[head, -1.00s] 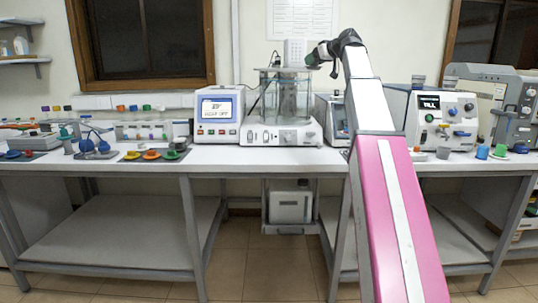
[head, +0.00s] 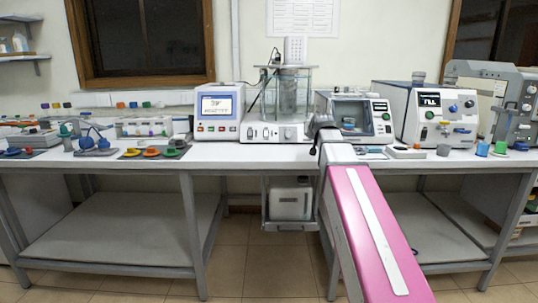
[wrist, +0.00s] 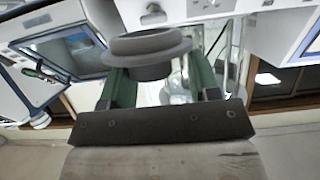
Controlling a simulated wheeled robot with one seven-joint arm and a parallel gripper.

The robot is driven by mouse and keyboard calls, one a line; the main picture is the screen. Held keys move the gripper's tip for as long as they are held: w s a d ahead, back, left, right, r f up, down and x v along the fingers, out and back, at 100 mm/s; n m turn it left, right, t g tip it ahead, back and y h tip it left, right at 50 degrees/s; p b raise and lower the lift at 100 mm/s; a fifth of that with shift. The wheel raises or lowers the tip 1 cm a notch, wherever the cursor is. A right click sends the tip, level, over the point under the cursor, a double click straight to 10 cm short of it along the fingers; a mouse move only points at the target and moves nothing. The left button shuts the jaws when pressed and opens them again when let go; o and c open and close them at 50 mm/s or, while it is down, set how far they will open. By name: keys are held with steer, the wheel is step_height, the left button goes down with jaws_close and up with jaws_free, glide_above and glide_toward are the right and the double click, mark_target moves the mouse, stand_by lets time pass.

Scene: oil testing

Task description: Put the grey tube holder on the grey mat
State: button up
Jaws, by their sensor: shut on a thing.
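The grey tube holder (wrist: 147,50), a round piece with a wide rim, is between the green fingers of my gripper (wrist: 155,85) in the wrist view. My gripper is shut on it. In the head view my arm's dark wrist is low over the front middle of the bench, and the fingers and the tube holder are hidden there. A dark grey mat (head: 127,155) lies at the left of the bench under yellow, orange and green pieces. A flat grey-blue piece (head: 372,154) lies right of my arm; I cannot tell whether it is a mat.
A glass water bath (head: 290,95) stands behind my wrist. A monitor unit (head: 219,112) is left of it, and machines (head: 355,117) stand to its right. A grey cup (head: 443,150) and blue and green pieces sit at the right front. The bench front left of my arm is clear.

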steer(key=s+a+r, duration=0.1)
steer(key=s+a, duration=0.1)
steer(key=a, duration=1.4)
steer(key=s+a+r, duration=0.2)
steer(key=s+a, duration=0.1)
steer(key=a, duration=1.3)
steer(key=shift+r, duration=0.15)
steer(key=w+d+f, duration=0.4)
steer(key=w+d, duration=0.1)
steer(key=w+d+f, duration=0.2)
steer(key=w+f, duration=0.1)
steer(key=shift+w+d, duration=0.15)
steer(key=shift+d, duration=0.05)
steer(key=shift+f, duration=2)
steer(key=shift+f, duration=0.1)
steer(key=o, duration=1.1)
steer(key=shift+c, duration=0.2)
